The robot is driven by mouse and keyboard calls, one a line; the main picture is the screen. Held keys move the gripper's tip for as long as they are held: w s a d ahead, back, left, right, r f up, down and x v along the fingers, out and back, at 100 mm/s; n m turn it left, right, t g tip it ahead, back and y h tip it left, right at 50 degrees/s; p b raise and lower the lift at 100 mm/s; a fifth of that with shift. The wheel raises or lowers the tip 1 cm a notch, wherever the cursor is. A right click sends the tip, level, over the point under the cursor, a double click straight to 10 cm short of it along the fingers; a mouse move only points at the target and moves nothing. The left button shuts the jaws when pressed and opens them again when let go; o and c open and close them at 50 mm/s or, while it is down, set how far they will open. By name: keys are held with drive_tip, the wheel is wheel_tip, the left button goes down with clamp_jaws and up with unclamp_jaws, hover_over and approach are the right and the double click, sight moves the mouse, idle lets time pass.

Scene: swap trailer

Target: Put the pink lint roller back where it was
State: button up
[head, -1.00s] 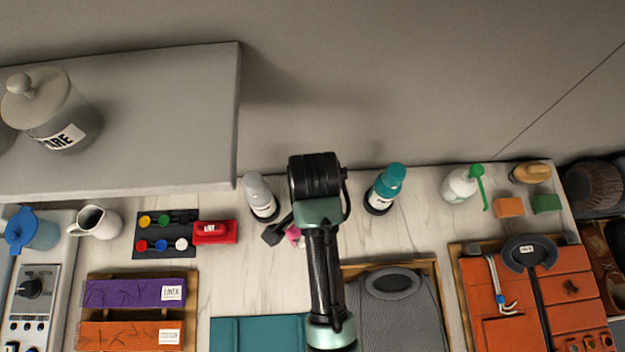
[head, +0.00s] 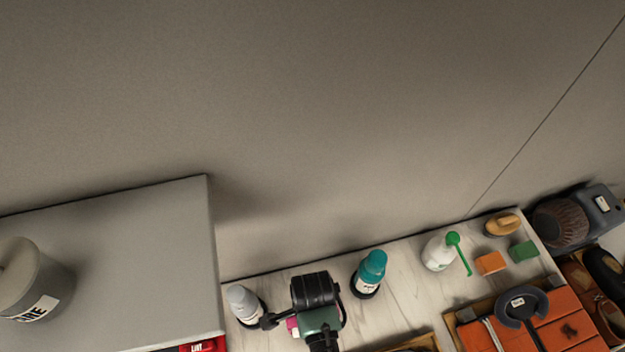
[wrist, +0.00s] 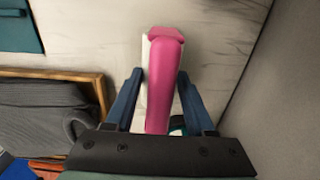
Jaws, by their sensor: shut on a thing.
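The pink lint roller (wrist: 161,85) is between the two blue fingers of my gripper (wrist: 160,92) in the wrist view, with a white strip along its left side. My gripper is shut on it. In the head view only a small pink part of the roller (head: 293,326) shows, at the left of my gripper (head: 285,320); my wrist hides the rest. The marble counter lies behind the roller in the wrist view; I cannot tell whether the roller touches it.
A grey-white bottle (head: 244,304) stands close left of my gripper. A teal bottle (head: 370,272) stands to the right. Further right are a white spray bottle (head: 438,251) and orange and green blocks. A grey cabinet (head: 130,245) rises at left. The wall is behind.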

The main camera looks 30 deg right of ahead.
drive_tip(key=shift+f, duration=0.65)
drive_tip(key=shift+f, duration=0.2)
drive_tip(key=o, duration=1.3)
drive_tip(key=shift+r, duration=0.15)
wheel_tip(320, 180, up, 12)
drive_tip(key=shift+f, duration=0.1)
